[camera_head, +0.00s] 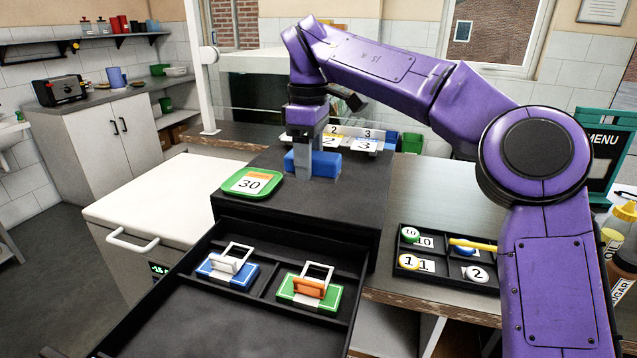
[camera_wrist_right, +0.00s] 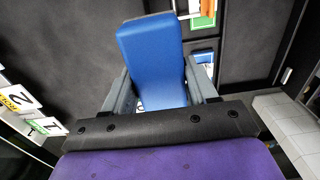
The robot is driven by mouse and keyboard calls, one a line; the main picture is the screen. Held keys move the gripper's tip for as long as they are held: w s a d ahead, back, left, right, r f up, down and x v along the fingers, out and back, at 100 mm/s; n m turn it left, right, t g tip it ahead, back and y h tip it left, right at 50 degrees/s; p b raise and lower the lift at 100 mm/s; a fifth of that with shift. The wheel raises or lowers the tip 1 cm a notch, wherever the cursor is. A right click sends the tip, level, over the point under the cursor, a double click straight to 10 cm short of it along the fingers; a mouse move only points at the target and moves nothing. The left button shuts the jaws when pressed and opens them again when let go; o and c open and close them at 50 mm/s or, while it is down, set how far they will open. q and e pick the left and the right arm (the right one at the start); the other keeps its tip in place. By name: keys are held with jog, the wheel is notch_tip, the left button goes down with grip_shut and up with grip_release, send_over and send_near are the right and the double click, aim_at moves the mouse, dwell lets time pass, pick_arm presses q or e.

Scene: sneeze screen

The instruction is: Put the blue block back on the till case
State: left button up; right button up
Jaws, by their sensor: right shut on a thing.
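The blue block (camera_head: 329,167) is at the top of the black till case (camera_head: 250,205), toward its back right. It also shows large in the right wrist view (camera_wrist_right: 152,50). My right gripper (camera_head: 313,163) reaches down from above and is shut on the block, with one finger on each side (camera_wrist_right: 158,75). I cannot tell whether the block's underside touches the case or hangs just above it. My left gripper is not in view.
A green tray (camera_head: 270,184) with a "30" card lies left of the block. The till drawer (camera_head: 200,325) is open in front, holding blue and green clip pieces. A black divided tray (camera_head: 447,283) sits right. Number cards (camera_head: 362,144) stand behind.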

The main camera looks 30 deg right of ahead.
jog(key=d+f+p, duration=0.1)
jog(key=d+p, duration=0.1)
jog(key=d, duration=0.3)
jog(key=p, duration=0.1)
send_over(329, 201)
jog(key=w, duration=0.1)
notch_tip(329, 201, down, 7)
jog(key=shift+r, duration=0.1)
jog(key=shift+s+f+p, duration=0.2)
jog(key=shift+f+p, duration=0.15)
jog(key=shift+f, duration=0.15)
jog(key=shift+s+f+p, duration=0.2)
jog(key=shift+f+p, duration=0.15)
jog(key=shift+f, duration=0.15)
jog(key=shift+s+f, duration=0.25)
jog(key=shift+w+f, duration=0.3)
jog(key=o, duration=1)
jog(key=shift+c, duration=0.2)
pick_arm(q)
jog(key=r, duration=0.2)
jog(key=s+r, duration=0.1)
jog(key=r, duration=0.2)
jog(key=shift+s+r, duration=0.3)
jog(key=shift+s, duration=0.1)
pick_arm(e)
jog(key=shift+o, duration=0.3)
jog(key=shift+s+r, duration=0.15)
